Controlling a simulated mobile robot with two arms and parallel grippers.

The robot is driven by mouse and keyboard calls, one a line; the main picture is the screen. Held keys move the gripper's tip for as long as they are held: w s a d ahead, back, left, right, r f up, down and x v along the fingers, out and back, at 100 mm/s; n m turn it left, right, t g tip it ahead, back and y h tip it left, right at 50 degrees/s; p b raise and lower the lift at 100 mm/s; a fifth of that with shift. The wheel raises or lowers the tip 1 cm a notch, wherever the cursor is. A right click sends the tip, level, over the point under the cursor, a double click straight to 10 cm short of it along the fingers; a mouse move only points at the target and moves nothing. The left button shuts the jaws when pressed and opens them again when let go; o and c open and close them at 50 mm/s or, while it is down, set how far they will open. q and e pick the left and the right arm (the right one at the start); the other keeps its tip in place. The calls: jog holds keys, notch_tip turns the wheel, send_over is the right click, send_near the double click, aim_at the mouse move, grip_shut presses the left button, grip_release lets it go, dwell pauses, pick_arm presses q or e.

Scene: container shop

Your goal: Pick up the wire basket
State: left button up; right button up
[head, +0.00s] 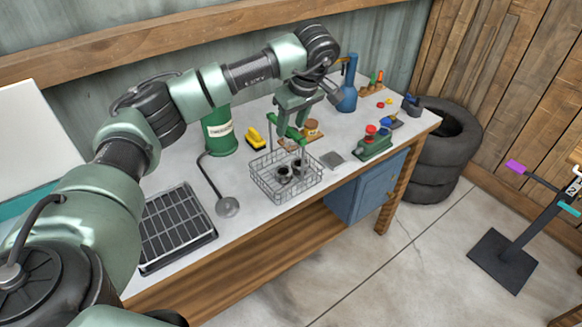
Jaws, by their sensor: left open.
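The wire basket (262,183) stands upright near the front edge of the workbench, with two small dark objects inside (284,174). A bright green bar (287,130), seemingly its handle grip, shows above it. My left gripper (291,121) is open and points down at this bar from above. The fingers appear to be at or around the bar; I cannot tell whether they touch it. My right gripper is not in view.
Tires (437,160) are stacked right.

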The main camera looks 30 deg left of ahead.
pick_arm(q)
jog(key=shift+w+a+f+y+p, duration=0.35)
jog(key=shift+w+a+f+y, duration=0.15)
jog(key=shift+w+a+f, duration=0.4)
jog(key=shift+s+a+f, duration=0.15)
jog(key=shift+s+a, duration=0.05)
jog(key=shift+s, duration=0.05)
jog(key=x, duration=0.1)
jog(key=p+x, duration=0.1)
jog(key=x, duration=0.1)
jog(key=p+x, duration=0.1)
jog(key=x, duration=0.1)
jog(key=shift+s+d, duration=0.15)
jog(key=shift+d, duration=0.15)
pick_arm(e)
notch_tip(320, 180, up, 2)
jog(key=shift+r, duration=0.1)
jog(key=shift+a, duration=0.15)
pick_arm(q)
jog(key=shift+f, duration=0.3)
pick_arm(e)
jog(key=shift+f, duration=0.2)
